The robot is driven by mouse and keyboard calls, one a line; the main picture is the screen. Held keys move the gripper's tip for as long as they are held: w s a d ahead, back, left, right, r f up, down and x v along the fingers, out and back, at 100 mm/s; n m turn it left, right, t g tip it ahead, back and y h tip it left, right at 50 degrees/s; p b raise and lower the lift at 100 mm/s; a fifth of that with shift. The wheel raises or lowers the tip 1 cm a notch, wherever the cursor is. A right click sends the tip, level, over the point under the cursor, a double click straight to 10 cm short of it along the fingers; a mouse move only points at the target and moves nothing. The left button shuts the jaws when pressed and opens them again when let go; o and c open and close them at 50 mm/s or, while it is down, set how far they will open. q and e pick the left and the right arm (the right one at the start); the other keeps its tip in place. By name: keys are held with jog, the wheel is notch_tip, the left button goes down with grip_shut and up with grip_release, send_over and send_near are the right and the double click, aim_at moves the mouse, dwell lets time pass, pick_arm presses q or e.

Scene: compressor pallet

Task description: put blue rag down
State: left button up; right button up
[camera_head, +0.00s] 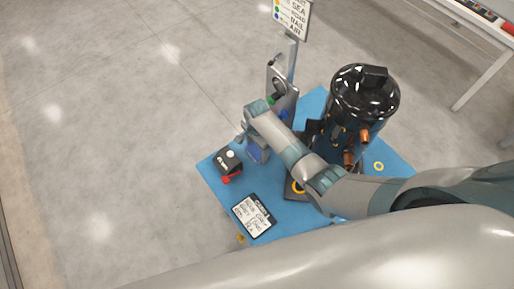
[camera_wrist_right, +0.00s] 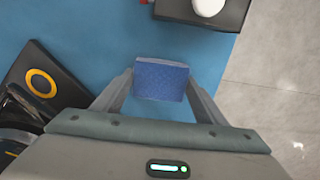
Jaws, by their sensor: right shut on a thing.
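The blue rag (camera_wrist_right: 162,78) is a small textured blue piece between the two fingers of my right gripper (camera_wrist_right: 161,88), which is shut on it, in the right wrist view. In the head view, the rag (camera_head: 257,153) shows as a small blue patch below my right wrist, above the blue mat (camera_head: 205,170). The blue mat also fills much of the right wrist view (camera_wrist_right: 60,35). I cannot tell whether the rag touches the mat. My left gripper is not in view.
A black box with a white knob (camera_head: 229,160) stands left of the gripper. A written board (camera_head: 253,216) lies at the mat's front. A glossy black tank (camera_head: 365,95) stands to the right, and a sign post (camera_head: 288,60) behind. The left floor is clear.

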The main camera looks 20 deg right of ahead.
jog(key=o, duration=0.9)
jog(key=shift+o, duration=0.2)
jog(key=shift+f, duration=0.1)
jog(key=shift+f+b, duration=0.15)
jog(key=shift+b, duration=0.25)
notch_tip(320, 180, up, 12)
jog(key=b, duration=0.4)
notch_tip(320, 180, up, 5)
jog(key=p, duration=0.2)
send_over(257, 150)
jog(key=shift+s+d+r, duration=0.1)
jog(key=shift+r, duration=0.2)
jog(key=shift+f, duration=0.1)
